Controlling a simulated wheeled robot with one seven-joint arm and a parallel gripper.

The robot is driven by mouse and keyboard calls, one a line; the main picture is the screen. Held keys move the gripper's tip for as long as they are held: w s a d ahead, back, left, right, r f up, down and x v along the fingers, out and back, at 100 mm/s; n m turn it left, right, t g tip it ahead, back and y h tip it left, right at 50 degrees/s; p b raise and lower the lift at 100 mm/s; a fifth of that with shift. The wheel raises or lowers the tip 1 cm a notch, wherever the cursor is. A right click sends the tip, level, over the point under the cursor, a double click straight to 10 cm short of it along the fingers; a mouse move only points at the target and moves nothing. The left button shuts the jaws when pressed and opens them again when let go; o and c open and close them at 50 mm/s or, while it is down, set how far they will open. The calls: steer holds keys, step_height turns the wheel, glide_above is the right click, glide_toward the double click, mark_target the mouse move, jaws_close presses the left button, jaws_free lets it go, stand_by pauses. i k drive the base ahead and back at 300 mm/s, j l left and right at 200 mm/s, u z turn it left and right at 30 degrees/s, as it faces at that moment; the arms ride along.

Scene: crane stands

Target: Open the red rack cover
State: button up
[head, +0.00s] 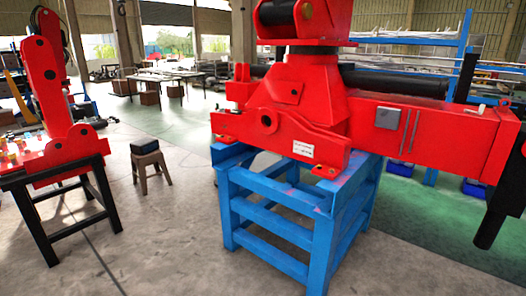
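A large red crane body (320,90) rests on a blue steel stand (300,218) in the middle of the head view. A long red beam (450,132) runs from it to the right, with a small grey plate (388,118) on its side. A second red crane part (45,90) stands upright at the left on a black-legged stand (50,190). I cannot tell which red part, if any, is the rack cover, and no open cover or handle is clear. My gripper is not in view.
A small stool (150,172) with a dark box (145,146) on it stands between the two stands. Tables and boxes are farther back. Blue shelving (410,45) stands behind the crane. The concrete floor (165,245) at front left is clear.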

mark_target(284, 92)
steer(key=i+l, duration=0.15)
steer(key=i, duration=0.45)
steer(key=i+l, duration=0.1)
steer(key=i, duration=0.55)
steer(key=i+l+u, duration=0.1)
steer(key=i, duration=0.5)
